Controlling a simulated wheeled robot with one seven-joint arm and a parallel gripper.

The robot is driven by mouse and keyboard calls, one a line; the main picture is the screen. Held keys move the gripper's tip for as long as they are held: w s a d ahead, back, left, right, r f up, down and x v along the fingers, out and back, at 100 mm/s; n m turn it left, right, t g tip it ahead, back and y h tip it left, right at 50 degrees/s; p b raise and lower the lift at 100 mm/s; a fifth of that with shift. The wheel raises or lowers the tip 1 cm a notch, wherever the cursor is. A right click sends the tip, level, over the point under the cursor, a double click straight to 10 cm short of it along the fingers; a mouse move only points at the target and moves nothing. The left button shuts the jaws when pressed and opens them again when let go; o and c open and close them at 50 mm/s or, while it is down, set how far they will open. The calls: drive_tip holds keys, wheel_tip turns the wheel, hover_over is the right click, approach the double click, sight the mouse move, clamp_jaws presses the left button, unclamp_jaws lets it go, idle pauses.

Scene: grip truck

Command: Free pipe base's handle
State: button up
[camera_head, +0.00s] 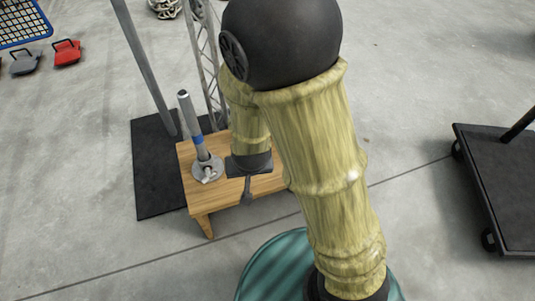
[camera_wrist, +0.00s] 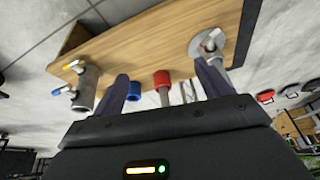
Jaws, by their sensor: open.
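The pipe base (camera_head: 208,170) is a round grey flange with a small metal handle at its front. It sits on the left part of a wooden table (camera_head: 189,154). A grey pipe (camera_head: 188,115) with a blue band stands in it, slightly tilted. My gripper (camera_head: 247,192) is open and empty, to the right of the base and apart from it. In the wrist view, a round grey flange with a handle (camera_wrist: 207,46) shows at the upper right, close to my right finger, partly hidden by it. I cannot tell the handle's exact setting.
A truss (camera_head: 209,70) stands behind the table. A black cart (camera_head: 500,180) stands at right.

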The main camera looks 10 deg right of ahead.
drive_tip(key=d+r+p, duration=0.1)
drive_tip(key=d+r, duration=0.4)
drive_tip(key=shift+d+r+g, duration=0.15)
drive_tip(key=shift+r+g, duration=0.05)
drive_tip(key=shift+g, duration=0.2)
drive_tip(key=shift+d+r, duration=0.1)
drive_tip(key=shift+d, duration=0.05)
drive_tip(key=c, duration=0.5)
drive_tip(key=shift+m+g+h, duration=0.3)
drive_tip(key=shift+m+g, duration=0.1)
drive_tip(key=s+d+r+p, duration=0.1)
drive_tip(key=d+r, duration=0.1)
drive_tip(key=d, duration=0.1)
drive_tip(key=s+d+r+p, duration=0.1)
drive_tip(key=d+r, duration=0.2)
drive_tip(key=s+d+r+p, duration=0.1)
drive_tip(key=d+r, duration=0.2)
drive_tip(key=d, duration=0.1)
drive_tip(key=shift+s+d+r, duration=0.1)
drive_tip(key=shift+s, duration=0.1)
drive_tip(key=shift+c, duration=1.1)
drive_tip(key=shift+c, duration=0.8)
drive_tip(key=shift+w, duration=0.15)
